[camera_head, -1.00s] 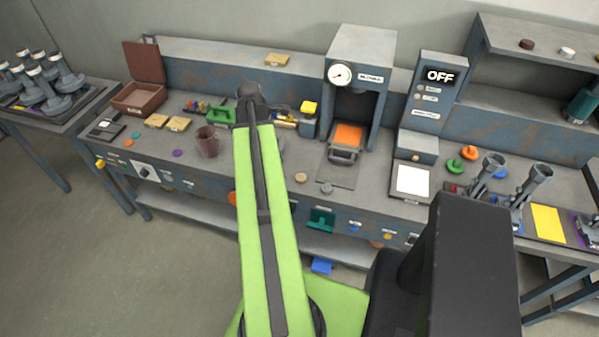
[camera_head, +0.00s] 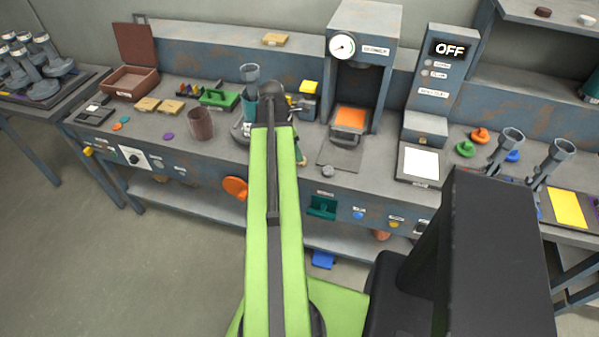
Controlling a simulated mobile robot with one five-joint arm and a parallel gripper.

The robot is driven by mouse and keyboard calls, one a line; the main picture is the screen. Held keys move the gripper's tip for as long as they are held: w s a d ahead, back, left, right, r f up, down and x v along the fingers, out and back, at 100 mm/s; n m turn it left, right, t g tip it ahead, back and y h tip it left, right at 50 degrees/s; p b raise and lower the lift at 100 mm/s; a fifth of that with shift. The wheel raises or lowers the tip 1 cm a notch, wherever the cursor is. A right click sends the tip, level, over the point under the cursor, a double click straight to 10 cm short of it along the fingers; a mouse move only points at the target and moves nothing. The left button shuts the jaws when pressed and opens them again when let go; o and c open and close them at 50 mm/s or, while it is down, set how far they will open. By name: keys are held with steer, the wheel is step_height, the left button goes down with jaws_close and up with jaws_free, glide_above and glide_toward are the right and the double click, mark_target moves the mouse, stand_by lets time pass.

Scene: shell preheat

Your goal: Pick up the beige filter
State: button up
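I cannot make out the beige filter for certain now. The small beige disc seen earlier on the bench front, beside a grey disc (camera_head: 328,172), no longer shows clearly; my arm covers much of that area. The grey disc lies flat just in front of the dark plate below the gauge machine. My green arm rises through the middle of the view to its dark elbow, and my gripper is hidden behind it. I cannot see its fingers or whether they hold anything.
The gauge machine (camera_head: 365,22) stands behind, with an orange square (camera_head: 350,117) in its bay. A control box reading OFF (camera_head: 450,49) and a white pad (camera_head: 421,162) are to the right. A brown cup (camera_head: 200,125) and tan blocks (camera_head: 172,106) are left, near an open brown box (camera_head: 131,84).

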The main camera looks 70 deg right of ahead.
steer(key=shift+f, duration=0.1)
steer(key=b+x, duration=0.5)
steer(key=shift+s+f, duration=0.1)
steer(key=shift+f, duration=0.1)
steer(key=shift+r, duration=0.2)
jaws_close()
step_height(320, 180, up, 10)
steer(key=p, duration=1)
